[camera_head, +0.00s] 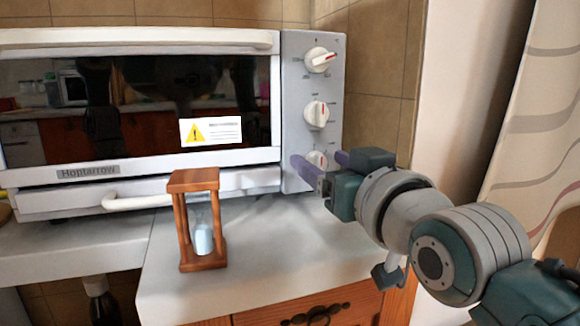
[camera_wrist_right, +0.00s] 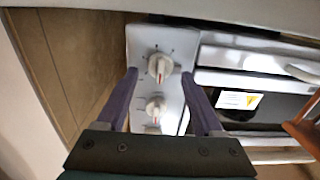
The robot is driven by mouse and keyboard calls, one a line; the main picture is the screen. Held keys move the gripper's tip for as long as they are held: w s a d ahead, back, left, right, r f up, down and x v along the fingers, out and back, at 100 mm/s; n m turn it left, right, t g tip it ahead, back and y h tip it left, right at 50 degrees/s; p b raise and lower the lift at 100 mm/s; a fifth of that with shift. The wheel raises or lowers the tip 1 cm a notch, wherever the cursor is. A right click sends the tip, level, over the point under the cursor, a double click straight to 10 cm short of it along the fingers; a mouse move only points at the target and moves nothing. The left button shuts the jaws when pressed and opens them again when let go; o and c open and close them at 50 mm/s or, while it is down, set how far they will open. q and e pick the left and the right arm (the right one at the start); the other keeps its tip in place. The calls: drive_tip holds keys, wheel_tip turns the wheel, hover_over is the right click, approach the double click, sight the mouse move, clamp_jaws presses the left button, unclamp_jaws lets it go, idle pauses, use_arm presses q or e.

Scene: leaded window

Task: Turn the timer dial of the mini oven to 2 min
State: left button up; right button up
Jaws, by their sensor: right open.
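The white mini oven (camera_head: 130,165) stands on the counter, with a grey control panel (camera_head: 298,90) at its right side. The panel has a top dial (camera_head: 320,59), a middle dial (camera_head: 316,113) and a lowest dial (camera_head: 316,158), all white with red marks. My right gripper (camera_head: 318,158) is open, its purple fingers on either side of the lowest dial. In the right wrist view, which is upside down, the lowest dial (camera_wrist_right: 160,67) sits between the fingertips (camera_wrist_right: 160,73), with no clear contact. Its red mark points toward the middle dial (camera_wrist_right: 155,106). The scale labels are too small to read.
A wooden hourglass (camera_head: 197,220) stands on the counter (camera_head: 255,262) in front of the oven. A tiled wall (camera_head: 375,60) is close to the panel's right. The counter below the panel is clear.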

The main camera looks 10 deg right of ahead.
drive_tip(key=shift+w, duration=0.1)
clamp_jaws()
idle(0.6)
